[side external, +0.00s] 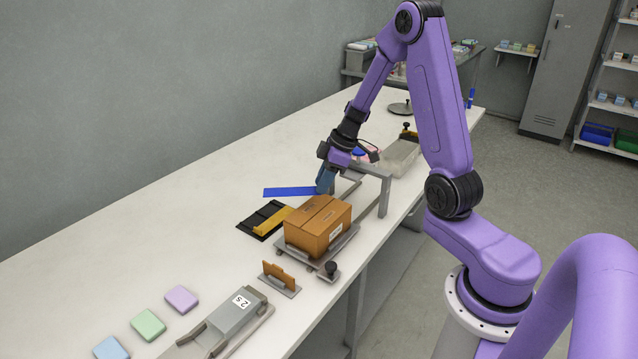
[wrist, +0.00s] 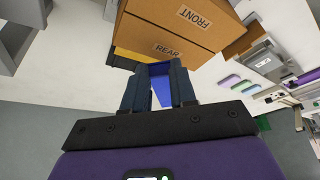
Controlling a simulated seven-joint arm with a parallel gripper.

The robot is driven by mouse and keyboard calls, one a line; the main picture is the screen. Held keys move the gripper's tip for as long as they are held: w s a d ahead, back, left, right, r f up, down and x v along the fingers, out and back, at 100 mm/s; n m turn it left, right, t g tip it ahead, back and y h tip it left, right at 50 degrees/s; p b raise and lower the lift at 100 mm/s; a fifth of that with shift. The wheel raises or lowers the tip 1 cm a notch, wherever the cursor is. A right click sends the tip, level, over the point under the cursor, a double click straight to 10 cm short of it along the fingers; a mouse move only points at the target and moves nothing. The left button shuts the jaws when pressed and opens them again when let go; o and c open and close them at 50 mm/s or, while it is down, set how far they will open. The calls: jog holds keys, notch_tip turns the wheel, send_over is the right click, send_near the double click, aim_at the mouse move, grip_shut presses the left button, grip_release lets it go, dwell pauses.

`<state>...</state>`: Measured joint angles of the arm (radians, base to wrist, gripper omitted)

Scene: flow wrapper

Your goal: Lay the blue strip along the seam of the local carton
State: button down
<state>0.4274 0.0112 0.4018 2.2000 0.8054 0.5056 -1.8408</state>
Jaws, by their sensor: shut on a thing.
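The blue strip (side external: 290,191) is held roughly level and sticks out to the left of my gripper (side external: 325,182), above the table behind the carton. In the wrist view the strip (wrist: 161,88) shows between the two fingers of my gripper (wrist: 160,72), which are shut on it. The brown carton (side external: 318,230) stands closed on a grey platform, with a seam line across its top. In the wrist view the carton (wrist: 170,32) shows FRONT and REAR labels on its top. The strip is apart from the carton.
A black tray with a yellow bar (side external: 270,222) lies left of the carton. A grey metal frame (side external: 375,172) stands close behind it. In front are a small brown upright piece (side external: 279,275), a black knob (side external: 330,269) and a grey device (side external: 232,318).

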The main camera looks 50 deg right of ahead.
jog(key=d+n, duration=0.1)
jog(key=n, duration=0.1)
jog(key=d+n+g, duration=0.1)
jog(key=n, duration=0.1)
jog(key=n+g+y, duration=0.1)
jog(key=shift+s+d+r+n, duration=0.2)
jog(key=shift+d+r+n, duration=0.15)
jog(key=shift+d+n, duration=0.05)
jog(key=shift+s+d+f+n+g+y, duration=0.15)
jog(key=shift+d+f+n+g, duration=0.3)
jog(key=shift+f+n, duration=0.5)
jog(key=shift+s+d+f+n+g+y, duration=0.15)
jog(key=shift+d+f+n+g, duration=0.35)
jog(key=shift+n, duration=0.65)
jog(key=shift+w+f, duration=0.1)
jog(key=shift+f, duration=0.8)
jog(key=c, duration=0.8)
grip_release()
jog(key=o, duration=0.4)
